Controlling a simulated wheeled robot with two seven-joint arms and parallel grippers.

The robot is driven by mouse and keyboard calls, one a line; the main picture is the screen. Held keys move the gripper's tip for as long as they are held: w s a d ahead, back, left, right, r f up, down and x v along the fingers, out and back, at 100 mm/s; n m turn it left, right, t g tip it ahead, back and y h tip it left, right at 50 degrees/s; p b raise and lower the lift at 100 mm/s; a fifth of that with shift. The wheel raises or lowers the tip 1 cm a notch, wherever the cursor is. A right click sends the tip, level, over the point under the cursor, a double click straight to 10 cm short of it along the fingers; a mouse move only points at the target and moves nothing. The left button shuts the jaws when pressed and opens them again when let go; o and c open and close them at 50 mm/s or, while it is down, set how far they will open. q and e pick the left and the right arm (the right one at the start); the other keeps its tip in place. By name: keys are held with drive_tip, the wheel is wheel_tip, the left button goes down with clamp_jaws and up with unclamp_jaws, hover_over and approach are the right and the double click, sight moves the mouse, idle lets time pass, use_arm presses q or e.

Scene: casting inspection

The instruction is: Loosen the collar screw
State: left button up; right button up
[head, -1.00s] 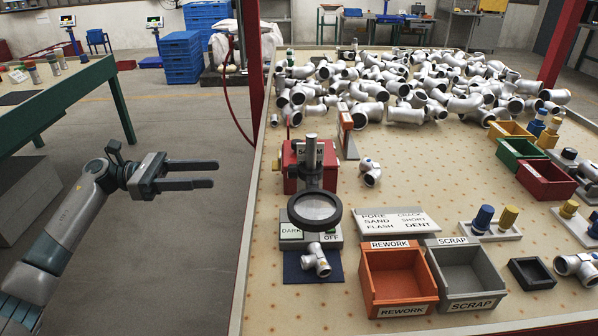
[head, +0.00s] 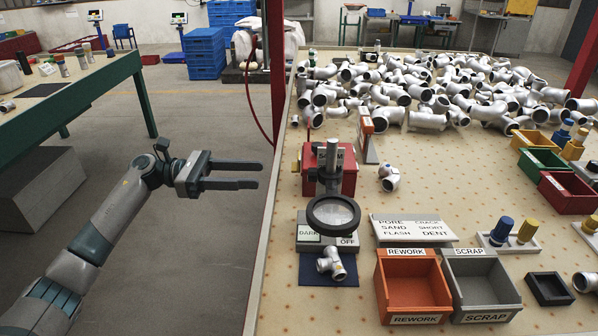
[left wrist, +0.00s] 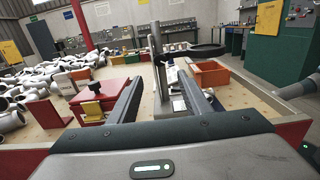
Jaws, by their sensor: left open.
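The magnifier stand has a grey post (head: 333,165) and a round black-rimmed lens (head: 333,213) over a grey base marked DARK and OFF. In the left wrist view the post (left wrist: 158,60) stands upright, beyond and between my fingers. The collar screw is too small to tell from the rest of the stand. My left gripper (head: 260,175) is open and empty, its fingers pointing right at the table's left edge, left of the stand and apart from it. It also shows in the left wrist view (left wrist: 160,75). My right gripper is out of view.
A red box (head: 312,172) stands right behind the post. A metal fitting (head: 332,263) lies on a dark blue mat before the base. The orange rework bin (head: 414,285) and grey scrap bin (head: 480,280) stand to the right. A heap of castings covers the back.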

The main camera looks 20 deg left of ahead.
use_arm(q)
drive_tip(key=p, duration=0.2)
approach(312, 175)
drive_tip(key=w+d, duration=0.2)
drive_tip(key=d, duration=0.2)
drive_tip(key=shift+w+d+f+p, duration=0.25)
drive_tip(key=shift+w+d+f, duration=0.05)
drive_tip(key=shift+d, duration=0.35)
drive_tip(key=shift+w+d+f+p, duration=0.25)
drive_tip(key=shift+w+d, duration=0.1)
drive_tip(key=shift+d, duration=0.25)
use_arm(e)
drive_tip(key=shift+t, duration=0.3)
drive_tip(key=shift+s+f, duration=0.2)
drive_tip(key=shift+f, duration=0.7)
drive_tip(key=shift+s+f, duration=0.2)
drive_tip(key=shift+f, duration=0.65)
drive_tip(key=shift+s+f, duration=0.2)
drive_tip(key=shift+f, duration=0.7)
use_arm(q)
drive_tip(key=c, duration=1)
